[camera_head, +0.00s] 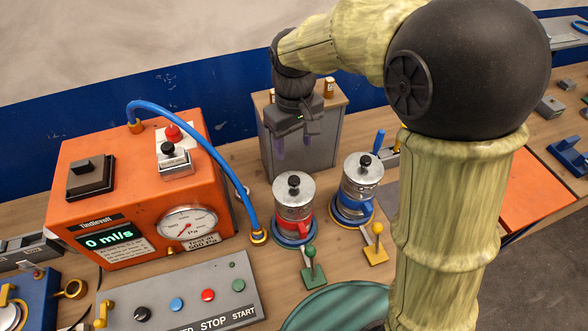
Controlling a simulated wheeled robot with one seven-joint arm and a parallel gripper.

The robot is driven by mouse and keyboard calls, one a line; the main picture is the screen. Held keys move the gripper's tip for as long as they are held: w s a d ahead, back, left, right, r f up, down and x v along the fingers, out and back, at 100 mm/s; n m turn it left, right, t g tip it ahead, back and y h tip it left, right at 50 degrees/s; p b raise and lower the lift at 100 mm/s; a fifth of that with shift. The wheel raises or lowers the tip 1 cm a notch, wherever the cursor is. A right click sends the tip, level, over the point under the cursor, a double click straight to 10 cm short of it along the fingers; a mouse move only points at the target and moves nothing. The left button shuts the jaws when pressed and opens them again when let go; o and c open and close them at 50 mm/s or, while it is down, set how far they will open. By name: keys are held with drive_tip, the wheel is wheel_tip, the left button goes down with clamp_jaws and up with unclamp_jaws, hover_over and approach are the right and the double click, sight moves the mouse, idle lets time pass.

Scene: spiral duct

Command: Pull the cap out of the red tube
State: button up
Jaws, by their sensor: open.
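The red tube (284,229) stands on the bench in a round blue base, a little right of the orange machine. A shiny metal cap (293,200) with a black knob (293,181) on top sits in its upper end, and only part of the red wall shows below it. My gripper (296,149) points down with its fingers apart and nothing between them. In the picture it is above the cap, in front of a grey cabinet, apart from the knob. How far it is from the cap in depth I cannot tell.
A blue tube (350,212) with a similar metal cap (362,177) stands close on the right. Green (310,266) and yellow (376,243) levers stand in front. An orange machine (137,190) with a blue hose (205,148) is left; the grey cabinet (318,150) is behind.

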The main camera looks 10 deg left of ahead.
sight(293, 179)
wheel_tip(293, 179, down, 12)
drive_tip(key=p, duration=0.2)
drive_tip(key=shift+p, duration=0.4)
clamp_jaws()
drive_tip(key=shift+r+p, duration=2.55)
drive_tip(key=shift+r, duration=0.7)
